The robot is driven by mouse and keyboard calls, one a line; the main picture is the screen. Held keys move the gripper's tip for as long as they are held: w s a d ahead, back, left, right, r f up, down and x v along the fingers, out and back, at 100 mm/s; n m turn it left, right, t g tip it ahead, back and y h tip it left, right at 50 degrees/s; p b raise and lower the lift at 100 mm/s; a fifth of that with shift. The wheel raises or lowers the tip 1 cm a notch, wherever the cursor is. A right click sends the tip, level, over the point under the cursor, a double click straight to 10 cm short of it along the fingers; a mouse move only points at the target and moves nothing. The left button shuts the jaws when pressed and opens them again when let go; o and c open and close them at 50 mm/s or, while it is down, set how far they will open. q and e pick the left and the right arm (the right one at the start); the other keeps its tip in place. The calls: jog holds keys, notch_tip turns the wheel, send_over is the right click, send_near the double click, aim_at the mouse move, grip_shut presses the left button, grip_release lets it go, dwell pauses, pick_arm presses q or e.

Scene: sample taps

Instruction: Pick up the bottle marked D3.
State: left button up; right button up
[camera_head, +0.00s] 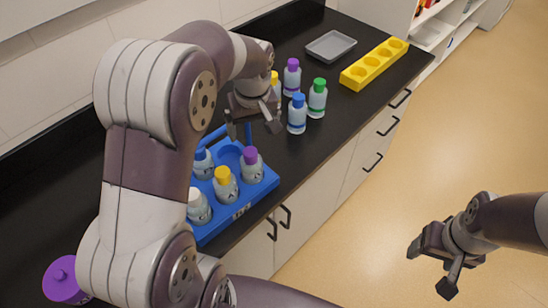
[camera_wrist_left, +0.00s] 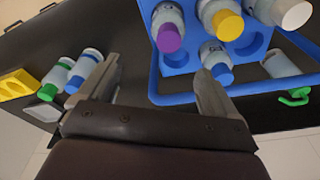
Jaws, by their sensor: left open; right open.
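No bottle's marking is legible enough for me to tell which is D3. A blue rack (camera_head: 266,184) holds bottles with blue (camera_head: 203,160), yellow (camera_head: 226,185), purple (camera_head: 252,165) and white (camera_head: 199,206) caps. Beyond the rack, bottles with purple (camera_head: 291,76), blue (camera_head: 297,115) and green (camera_head: 317,98) caps stand on the counter; a yellow cap (camera_head: 275,78) is partly hidden by my arm. My left gripper (camera_head: 252,127) is open and empty above the rack's far end; its fingers also show in the left wrist view (camera_wrist_left: 157,70). My right gripper (camera_head: 430,270) is open and empty over the floor.
A yellow holder with round holes (camera_head: 374,65) and a grey tray (camera_head: 331,45) lie at the counter's far end. A purple-lidded thing (camera_head: 65,280) is at lower left. The black counter (camera_head: 345,115) is clear right of the green-capped bottle. Cabinet handles (camera_head: 372,162) project in front.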

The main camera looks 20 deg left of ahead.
aim_at(250, 153)
pick_arm(q)
jog(key=shift+s+f, duration=0.1)
jog(key=shift+s, duration=0.25)
jog(key=f, duration=0.2)
jog(key=shift+s+f+n+p, duration=0.3)
jog(key=shift+f+p, duration=0.1)
jog(key=f, duration=0.3)
jog(key=w+f, duration=0.1)
jog(key=shift+a+f+p, duration=0.2)
jog(key=shift+a+p, duration=0.15)
jog(key=shift+a, duration=0.05)
jog(key=f, duration=0.2)
jog(key=f+p, duration=0.1)
jog(key=f, duration=0.1)
jog(key=shift+s+a+p, duration=0.15)
jog(key=shift+s+p, duration=0.05)
jog(key=shift+p, duration=0.1)
jog(key=shift+f, duration=0.35)
jog(key=shift+w+a+f, duration=0.1)
jog(key=shift+w+f, duration=0.1)
jog(key=c, duration=1.3)
jog(key=shift+r, duration=0.1)
jog(key=c, duration=0.4)
jog(key=shift+o, duration=0.2)
pick_arm(e)
jog(key=r, duration=0.3)
jog(key=shift+s+r, duration=0.1)
jog(key=shift+s, duration=0.15)
